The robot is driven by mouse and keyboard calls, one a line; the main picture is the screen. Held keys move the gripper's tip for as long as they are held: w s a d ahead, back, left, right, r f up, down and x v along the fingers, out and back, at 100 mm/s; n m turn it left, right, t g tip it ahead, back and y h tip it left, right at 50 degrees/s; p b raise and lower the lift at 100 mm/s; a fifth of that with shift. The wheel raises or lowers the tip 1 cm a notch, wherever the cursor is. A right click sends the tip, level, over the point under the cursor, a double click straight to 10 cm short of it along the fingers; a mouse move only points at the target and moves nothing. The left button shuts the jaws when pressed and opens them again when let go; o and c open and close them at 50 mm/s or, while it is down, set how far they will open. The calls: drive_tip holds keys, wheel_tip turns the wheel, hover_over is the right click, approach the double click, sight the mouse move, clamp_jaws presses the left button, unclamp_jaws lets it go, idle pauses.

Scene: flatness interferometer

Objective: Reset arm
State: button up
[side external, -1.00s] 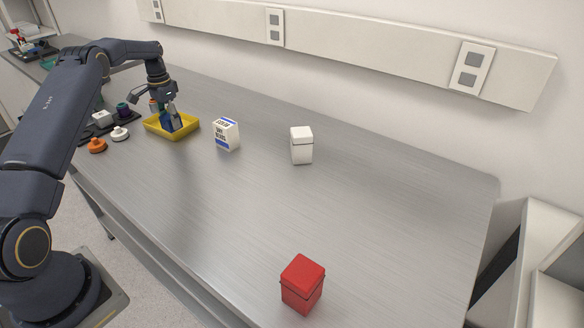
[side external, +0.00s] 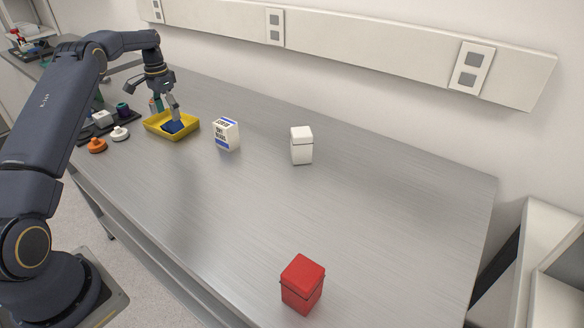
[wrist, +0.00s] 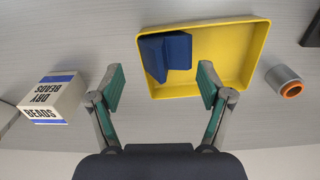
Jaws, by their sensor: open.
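My gripper (side external: 166,108) is open and empty above the yellow tray (side external: 152,127). In the wrist view my gripper (wrist: 160,88) shows its two green-padded fingers spread wide apart. A dark blue object (side external: 173,127) lies in the yellow tray, below the fingertips. In the wrist view the blue object (wrist: 165,55) sits in the left part of the tray (wrist: 235,28), with nothing between the finger pads touching it.
A white "Dry Beads" box (side external: 227,134) stands right of the tray. A white box (side external: 301,145) and a red box (side external: 302,284) stand farther right. Orange (side external: 97,146) and white (side external: 120,133) knob-like pieces lie left. A grey cylinder (wrist: 284,80) is beside the tray.

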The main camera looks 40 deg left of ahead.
drive_tip(key=w+d+r+t, duration=0.1)
drive_tip(key=w+d+r, duration=0.15)
drive_tip(key=r, duration=1.35)
drive_tip(key=s+d+r+m+t+y, duration=0.15)
drive_tip(key=s+d+r, duration=0.25)
drive_tip(key=d+r, duration=0.6)
drive_tip(key=s+d+r+m+t+h, duration=0.1)
drive_tip(key=s+d+r+m, duration=0.15)
drive_tip(key=d+r, duration=0.75)
drive_tip(key=s+d+f+t, duration=0.1)
drive_tip(key=s+d+f, duration=0.2)
drive_tip(key=s+d, duration=0.4)
drive_tip(key=s+d+f+t, duration=0.1)
drive_tip(key=s+d+f, duration=0.1)
drive_tip(key=s+d, duration=0.5)
drive_tip(key=s+f+n, duration=0.2)
drive_tip(key=s+f, duration=0.2)
drive_tip(key=f, duration=0.3)
drive_tip(key=s+f+n, duration=0.2)
drive_tip(key=s+f, duration=0.2)
drive_tip(key=f, duration=0.3)
drive_tip(key=shift+s+f, duration=0.15)
drive_tip(key=shift+s, duration=0.15)
